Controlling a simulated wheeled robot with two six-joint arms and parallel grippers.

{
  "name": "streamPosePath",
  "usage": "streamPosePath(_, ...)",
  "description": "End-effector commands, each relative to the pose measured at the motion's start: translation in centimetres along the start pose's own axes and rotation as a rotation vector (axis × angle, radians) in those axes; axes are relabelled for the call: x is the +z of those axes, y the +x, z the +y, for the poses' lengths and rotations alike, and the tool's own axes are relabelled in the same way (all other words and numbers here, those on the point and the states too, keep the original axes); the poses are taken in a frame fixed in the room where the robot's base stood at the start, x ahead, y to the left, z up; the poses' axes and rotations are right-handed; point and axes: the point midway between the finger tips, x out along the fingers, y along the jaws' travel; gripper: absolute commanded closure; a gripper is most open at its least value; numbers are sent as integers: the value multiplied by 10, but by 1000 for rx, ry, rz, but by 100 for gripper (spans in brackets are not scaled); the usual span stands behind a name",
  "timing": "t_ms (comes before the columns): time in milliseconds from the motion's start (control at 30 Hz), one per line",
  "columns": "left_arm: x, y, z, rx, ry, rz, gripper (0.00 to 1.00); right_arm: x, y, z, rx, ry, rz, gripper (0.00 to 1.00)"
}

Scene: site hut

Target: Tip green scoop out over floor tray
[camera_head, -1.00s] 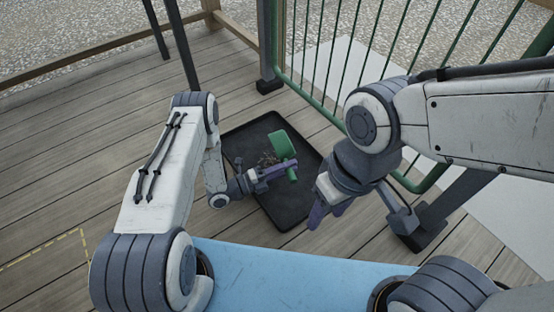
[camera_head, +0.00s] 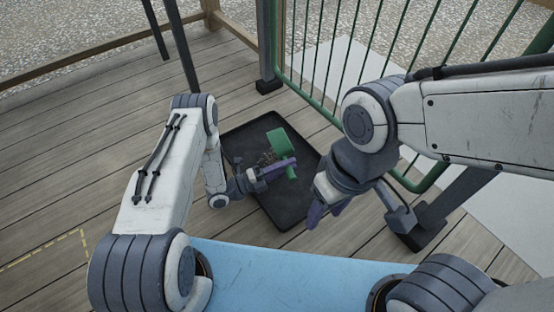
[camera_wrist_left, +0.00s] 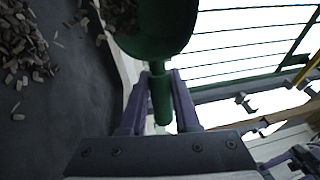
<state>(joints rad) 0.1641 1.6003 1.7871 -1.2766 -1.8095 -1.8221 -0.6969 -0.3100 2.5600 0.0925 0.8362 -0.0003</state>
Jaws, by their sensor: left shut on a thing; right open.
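The green scoop (camera_head: 279,139) is held over the black floor tray (camera_head: 289,216). My left gripper (camera_head: 290,168) is shut on its handle, which also shows between the fingers in the left wrist view (camera_wrist_left: 160,97). The scoop's bowl is turned on its side there, and its inside is mostly out of sight. Small brown-grey pellets (camera_wrist_left: 22,45) lie on the tray, with more by the bowl's edge; in the head view they form a small dark heap (camera_head: 267,158) beside the scoop. My right gripper (camera_head: 318,213) is open and empty near the tray's right edge.
A green railing (camera_head: 330,75) stands behind and to the right of the tray. A dark post (camera_head: 267,45) rises behind it. A blue surface (camera_head: 290,275) lies in front. Wooden decking (camera_head: 80,140) on the left is clear.

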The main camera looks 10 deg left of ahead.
Motion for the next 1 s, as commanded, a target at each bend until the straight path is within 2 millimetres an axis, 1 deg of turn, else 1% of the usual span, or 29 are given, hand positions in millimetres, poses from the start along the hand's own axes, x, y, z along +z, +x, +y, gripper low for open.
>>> streamPosePath(1000,-1,3,-7,-38,0,4,100,0,-1,0,0,0,0,48)
